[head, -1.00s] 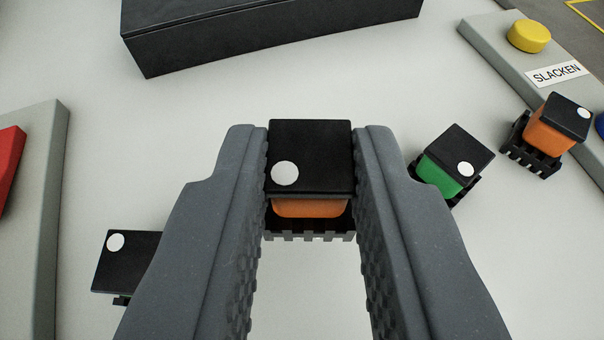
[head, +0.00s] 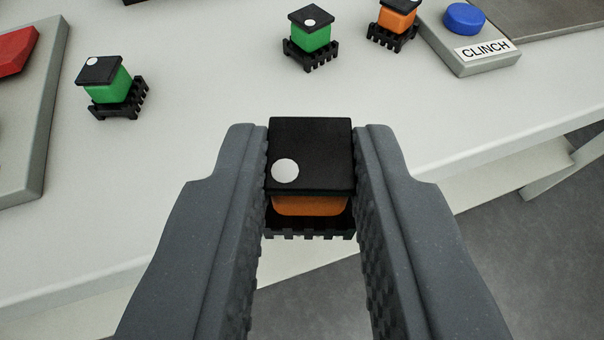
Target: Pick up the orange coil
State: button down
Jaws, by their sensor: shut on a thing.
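An orange coil (head: 310,204) with a black top, a white dot and a black toothed base is between the two grey fingers of my gripper (head: 311,165). The fingers are shut on its sides. The coil is held up near the front edge of the white table, and floor shows below it. A second orange coil (head: 397,20) stands on the table at the top right, apart from my gripper.
Green coils stand at the left (head: 108,88) and top middle (head: 311,38). A grey panel with a blue button (head: 464,18) marked CLINCH is at the top right. A red button (head: 12,50) on a grey panel is at the left. Bare white table (head: 200,170) lies between.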

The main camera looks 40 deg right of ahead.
jog(key=shift+s+a+f+b, duration=0.15)
jog(key=shift+s+b, duration=0.65)
jog(key=shift+b, duration=1.45)
jog(key=shift+s+b, duration=0.25)
jog(key=shift+b, duration=0.25)
